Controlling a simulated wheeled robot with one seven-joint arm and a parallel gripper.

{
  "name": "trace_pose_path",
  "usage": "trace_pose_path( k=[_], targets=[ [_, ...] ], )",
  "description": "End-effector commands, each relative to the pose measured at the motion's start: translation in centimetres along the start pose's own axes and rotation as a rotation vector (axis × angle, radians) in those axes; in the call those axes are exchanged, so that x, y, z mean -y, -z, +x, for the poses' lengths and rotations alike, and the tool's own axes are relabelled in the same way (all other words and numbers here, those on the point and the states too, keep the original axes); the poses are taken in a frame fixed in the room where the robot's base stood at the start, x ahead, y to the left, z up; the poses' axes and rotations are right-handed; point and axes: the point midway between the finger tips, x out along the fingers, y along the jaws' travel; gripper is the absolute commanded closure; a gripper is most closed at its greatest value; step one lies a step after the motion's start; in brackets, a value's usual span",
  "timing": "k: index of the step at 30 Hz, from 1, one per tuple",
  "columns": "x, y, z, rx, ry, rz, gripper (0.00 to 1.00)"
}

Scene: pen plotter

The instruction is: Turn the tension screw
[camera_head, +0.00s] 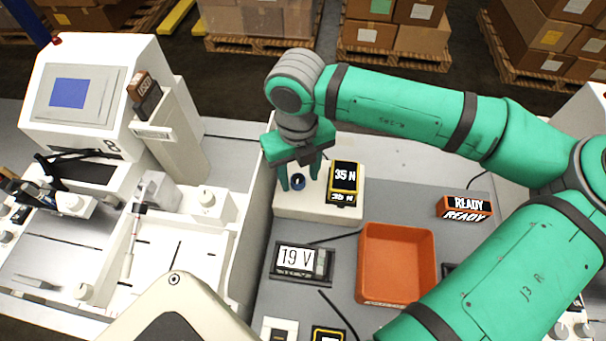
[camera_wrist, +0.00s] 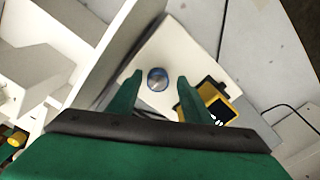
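The tension screw appears to be a small round blue-rimmed knob (camera_head: 298,182) on a white block (camera_head: 330,212) on the grey worktop. In the wrist view the knob (camera_wrist: 157,79) shows a dark top with a pale line. My green gripper (camera_head: 299,176) points down over the block. In the wrist view its fingers (camera_wrist: 159,77) are spread, one on each side of the knob, with a gap visible on both sides. I cannot tell exactly how high the fingertips are against the knob. A yellow-framed display reading 35 N (camera_head: 345,178) stands on the block, right of the knob.
An orange READY box (camera_head: 464,207) stands to the right. A white plotter wall (camera_head: 254,215) rises close left of the block. A dark cable runs near the displays.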

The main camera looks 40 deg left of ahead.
Motion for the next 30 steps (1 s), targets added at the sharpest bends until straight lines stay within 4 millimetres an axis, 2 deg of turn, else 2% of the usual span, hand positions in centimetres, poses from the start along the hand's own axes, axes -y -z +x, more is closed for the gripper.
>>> trace_pose_path(
  k=[4, 8, 21, 25, 30],
  targets=[
    [-0.1, -0.1, -0.2, 0.002, -0.001, -0.001, 0.55],
    [-0.1, -0.1, -1.5, 0.002, 0.001, -0.002, 0.55],
    [0.1, -0.2, -9.1, 0.002, 0.002, -0.001, 0.55],
    [0.0, -0.2, -10.3, 0.001, 0.001, -0.003, 0.55],
    [0.1, -0.1, -10.8, 0.000, -0.001, 0.000, 0.55]
  ],
)
